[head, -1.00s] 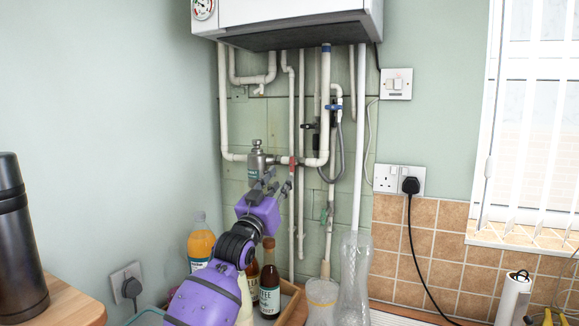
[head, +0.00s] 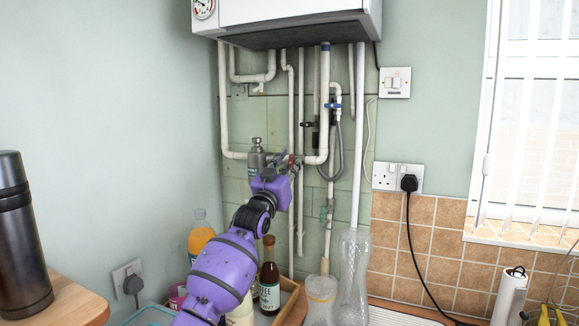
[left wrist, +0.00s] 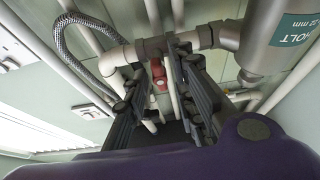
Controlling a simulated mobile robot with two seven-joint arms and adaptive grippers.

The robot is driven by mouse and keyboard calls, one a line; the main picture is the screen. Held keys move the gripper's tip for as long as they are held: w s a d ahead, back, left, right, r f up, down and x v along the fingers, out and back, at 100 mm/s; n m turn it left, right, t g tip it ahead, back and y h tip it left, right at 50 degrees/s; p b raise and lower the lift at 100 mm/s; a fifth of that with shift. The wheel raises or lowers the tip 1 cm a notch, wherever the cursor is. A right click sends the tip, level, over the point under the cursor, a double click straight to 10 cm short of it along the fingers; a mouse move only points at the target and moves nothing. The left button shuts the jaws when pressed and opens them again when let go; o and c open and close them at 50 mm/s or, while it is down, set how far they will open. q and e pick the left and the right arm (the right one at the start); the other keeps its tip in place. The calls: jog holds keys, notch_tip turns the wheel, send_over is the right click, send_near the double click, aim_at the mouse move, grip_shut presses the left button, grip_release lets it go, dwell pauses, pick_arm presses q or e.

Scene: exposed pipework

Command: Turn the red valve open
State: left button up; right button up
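The red valve (head: 292,160) is a small red handle on the horizontal pipe run below the boiler, just right of a grey metal fitting. My left gripper (head: 281,164) is right at it in the head view and partly covers it. In the left wrist view the red handle (left wrist: 160,78) shows between the two dark fingers of my left gripper (left wrist: 157,75). The fingers are apart, one on each side of the handle. I cannot tell whether either finger touches it. My right gripper is in neither view.
The grey cylindrical fitting (head: 257,158) stands close left of the valve. Vertical white pipes (head: 325,100) and a grey braided hose (left wrist: 75,55) run nearby. The boiler (head: 290,25) hangs above. Bottles (head: 269,275) in a wooden tray and clear plastic vessels (head: 354,280) stand below my arm.

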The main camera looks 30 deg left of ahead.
pick_arm(q)
grip_shut()
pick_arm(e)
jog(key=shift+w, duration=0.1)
